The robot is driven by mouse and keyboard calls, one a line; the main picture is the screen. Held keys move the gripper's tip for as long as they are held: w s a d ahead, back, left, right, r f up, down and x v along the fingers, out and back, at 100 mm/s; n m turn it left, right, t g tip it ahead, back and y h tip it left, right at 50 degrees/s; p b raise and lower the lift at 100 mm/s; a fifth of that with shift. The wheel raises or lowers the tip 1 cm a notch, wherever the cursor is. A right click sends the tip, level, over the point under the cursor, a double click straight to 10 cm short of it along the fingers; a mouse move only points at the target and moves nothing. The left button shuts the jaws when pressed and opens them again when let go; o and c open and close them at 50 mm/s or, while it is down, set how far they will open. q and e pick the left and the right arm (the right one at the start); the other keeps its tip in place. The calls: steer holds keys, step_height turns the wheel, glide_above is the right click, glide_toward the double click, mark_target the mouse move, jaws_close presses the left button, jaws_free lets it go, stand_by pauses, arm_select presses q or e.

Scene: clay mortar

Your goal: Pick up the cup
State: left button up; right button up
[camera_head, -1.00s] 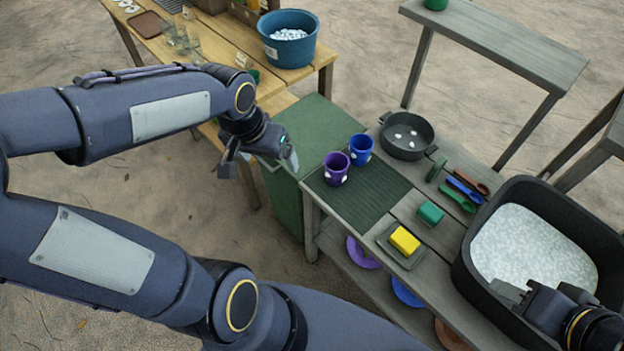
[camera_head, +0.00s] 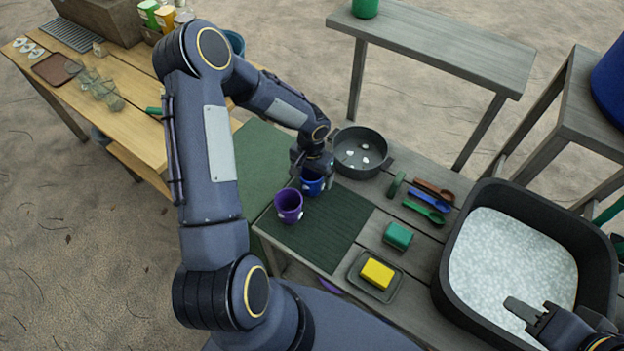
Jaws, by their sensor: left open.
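A blue cup (camera_head: 312,187) and a purple cup (camera_head: 288,207) stand upright on the dark green ribbed mat (camera_head: 335,238). My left gripper (camera_head: 314,178) is open, pointing down right at the blue cup, and hides its upper part. I cannot tell whether the fingers touch it. The purple cup stands just in front and to the left, clear of the fingers. My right gripper (camera_head: 528,318) is at the lower right, over the near edge of the black basin; its jaw state is unclear.
A black pan (camera_head: 361,151) stands right behind the mat. Spoons (camera_head: 428,202), a green block (camera_head: 398,235) and a yellow sponge (camera_head: 377,273) on a dark tray lie to the right. A black basin (camera_head: 446,275) of white pellets fills the right side. A wooden table (camera_head: 135,122) stands left.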

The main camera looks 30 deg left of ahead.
mark_target(312, 180)
arm_select(q)
steer(key=shift+w+f, duration=0.1)
steer(key=shift+f, duration=1.4)
steer(key=shift+c, duration=0.5)
steer(key=c, duration=1)
steer(key=shift+r, duration=0.15)
